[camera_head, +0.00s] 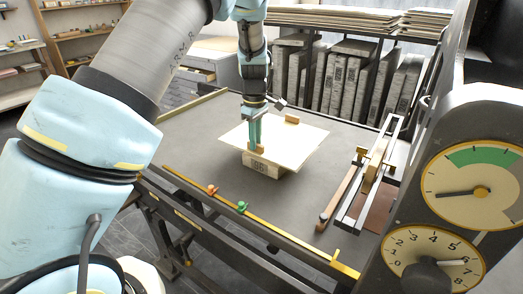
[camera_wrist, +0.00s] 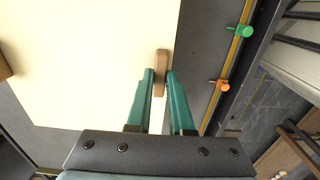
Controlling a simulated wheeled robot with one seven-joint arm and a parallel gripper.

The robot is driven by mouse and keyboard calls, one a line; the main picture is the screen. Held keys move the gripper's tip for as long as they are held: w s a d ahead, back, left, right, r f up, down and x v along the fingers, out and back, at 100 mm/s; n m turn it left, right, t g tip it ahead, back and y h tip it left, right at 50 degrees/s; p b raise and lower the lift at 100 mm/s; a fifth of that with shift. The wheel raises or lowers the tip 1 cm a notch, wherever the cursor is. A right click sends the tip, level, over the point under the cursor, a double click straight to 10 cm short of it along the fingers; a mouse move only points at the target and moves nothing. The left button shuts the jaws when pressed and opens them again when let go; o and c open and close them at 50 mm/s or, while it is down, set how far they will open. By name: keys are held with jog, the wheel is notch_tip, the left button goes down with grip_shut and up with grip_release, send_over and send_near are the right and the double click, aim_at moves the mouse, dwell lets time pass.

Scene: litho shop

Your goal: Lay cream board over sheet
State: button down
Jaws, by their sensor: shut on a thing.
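The cream board (camera_head: 293,142) is a flat pale panel with a small wooden block (camera_head: 292,118) on its far part and a wooden grip (camera_wrist: 161,72) at its near edge. My gripper (camera_head: 254,147) is shut on that grip, with its green fingers on either side in the wrist view (camera_wrist: 160,76). The board (camera_wrist: 90,60) lies roughly level over a pale numbered block (camera_head: 267,165) on the dark table. I cannot tell whether board and block touch. No sheet shows; the board hides whatever is on the block's top.
The table (camera_head: 210,135) is clear around the block. A brass rail with an orange clip (camera_head: 212,190) and a green clip (camera_head: 242,207) runs along its front edge. A metal frame (camera_head: 375,170) stands at right, near a column with dials (camera_head: 478,185). Slabs stand racked behind.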

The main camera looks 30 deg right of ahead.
aim_at(255, 152)
jog(key=shift+f+p, duration=0.4)
jog(key=shift+f, duration=1.8)
jog(key=shift+w, duration=0.1)
jog(key=c, duration=0.8)
grip_release()
jog(key=shift+f, duration=0.1)
notch_tip(255, 152, up, 12)
jog(key=b, duration=0.2)
jog(key=shift+b, duration=0.4)
